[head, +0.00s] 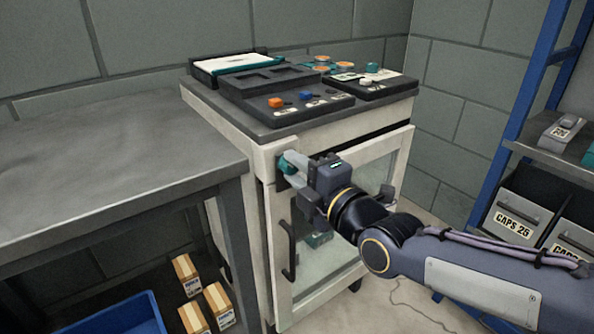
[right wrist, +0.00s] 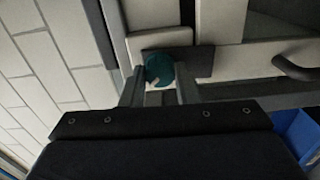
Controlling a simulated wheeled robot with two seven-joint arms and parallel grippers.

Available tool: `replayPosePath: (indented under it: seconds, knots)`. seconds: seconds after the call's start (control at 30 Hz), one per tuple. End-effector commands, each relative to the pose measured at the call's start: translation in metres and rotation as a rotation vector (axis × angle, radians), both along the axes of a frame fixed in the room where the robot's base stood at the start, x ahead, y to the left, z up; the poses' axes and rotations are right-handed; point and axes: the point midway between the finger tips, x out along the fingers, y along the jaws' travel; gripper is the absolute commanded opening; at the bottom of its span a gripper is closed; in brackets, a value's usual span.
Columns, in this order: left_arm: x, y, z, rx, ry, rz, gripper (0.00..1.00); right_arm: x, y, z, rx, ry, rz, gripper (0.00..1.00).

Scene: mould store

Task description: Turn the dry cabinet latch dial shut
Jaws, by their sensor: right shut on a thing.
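The dry cabinet (head: 255,215) is a white-framed unit with a glass door (head: 335,255) and a dark vertical handle (head: 289,250). The teal latch dial (head: 284,165) is at the upper left of its front. My right gripper (head: 291,167) is shut on the dial, its fingers on either side of it. In the right wrist view the dial (right wrist: 160,69) sits between the two fingertips, in front of a dark plate (right wrist: 190,62). The fingers hide part of the dial in the head view. The door looks close to the frame; I cannot tell if it is flush. My left gripper is not in view.
A grey metal table (head: 110,175) stands at the left, with small boxes (head: 190,275) and a blue bin (head: 120,315) below. Black trays (head: 290,103) and small parts cover the cabinet top. A blue-framed rack (head: 520,120) with labelled bins (head: 514,215) stands at the right.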

Motion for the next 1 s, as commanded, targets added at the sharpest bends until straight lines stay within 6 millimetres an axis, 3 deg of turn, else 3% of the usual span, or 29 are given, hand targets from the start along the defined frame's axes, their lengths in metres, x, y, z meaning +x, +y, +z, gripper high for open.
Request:
replayPosePath:
  seconds: [0.63, 0.67, 0.8, 1.0]
  knots:
    - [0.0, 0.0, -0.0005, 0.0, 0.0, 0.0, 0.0, 0.0, 0.0, -0.001, -0.042, -0.027, 0.0, 0.05]
    - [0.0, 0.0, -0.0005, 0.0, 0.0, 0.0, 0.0, 0.0, 0.0, -0.0011, -0.042, -0.027, 0.0, 0.32]
    - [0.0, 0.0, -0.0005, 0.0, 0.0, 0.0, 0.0, 0.0, 0.0, -0.0008, -0.041, -0.027, 0.0, 0.5]
    - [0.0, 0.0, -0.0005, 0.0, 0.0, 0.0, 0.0, 0.0001, -0.0001, -0.0004, -0.039, -0.027, 0.0, 0.5]
